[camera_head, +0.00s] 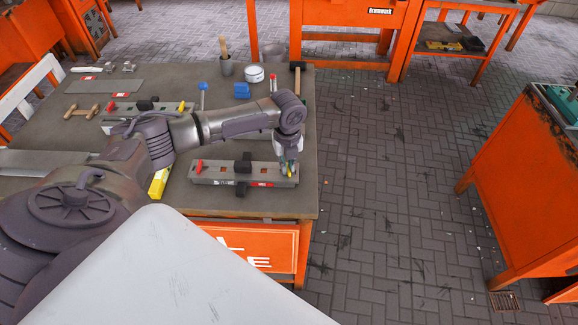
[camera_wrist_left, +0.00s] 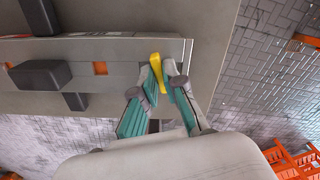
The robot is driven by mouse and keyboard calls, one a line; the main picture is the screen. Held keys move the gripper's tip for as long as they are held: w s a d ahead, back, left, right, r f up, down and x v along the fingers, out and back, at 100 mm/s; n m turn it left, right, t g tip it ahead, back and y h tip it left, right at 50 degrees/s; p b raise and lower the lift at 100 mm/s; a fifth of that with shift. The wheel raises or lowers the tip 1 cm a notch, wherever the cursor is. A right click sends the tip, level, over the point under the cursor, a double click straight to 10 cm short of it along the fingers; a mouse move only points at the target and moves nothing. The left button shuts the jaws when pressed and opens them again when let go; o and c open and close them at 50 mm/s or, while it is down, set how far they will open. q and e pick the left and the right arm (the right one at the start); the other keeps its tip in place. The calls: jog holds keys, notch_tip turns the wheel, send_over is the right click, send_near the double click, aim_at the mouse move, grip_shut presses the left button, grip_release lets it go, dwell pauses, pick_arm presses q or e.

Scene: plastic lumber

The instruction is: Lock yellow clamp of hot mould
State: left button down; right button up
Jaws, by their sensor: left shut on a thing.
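The mould (camera_head: 215,175) is a long grey bar near the front edge of the workbench, with a red clamp (camera_head: 197,166) at its left end. The yellow clamp (camera_head: 289,170) is at its right end. My left gripper (camera_head: 288,166) reaches down over that end. In the left wrist view, the yellow clamp (camera_wrist_left: 156,66) stands up between the fingertips of my left gripper (camera_wrist_left: 160,76), which is shut on it. The mould (camera_wrist_left: 118,76) runs off to the left there. The clamp's lower part is hidden by the fingers. My right gripper is not in view.
A second mould (camera_head: 118,114) with red and yellow clamps lies behind on the grey workbench (camera_head: 240,204). A yellow object (camera_head: 159,182) lies left of the near mould. Open floor lies right.

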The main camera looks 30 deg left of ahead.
pick_arm(q)
jog(key=shift+s+f, duration=0.1)
jog(key=m, duration=0.4)
jog(key=c, duration=1.1)
grip_release()
notch_tip(320, 180, up, 7)
jog(key=p, duration=0.7)
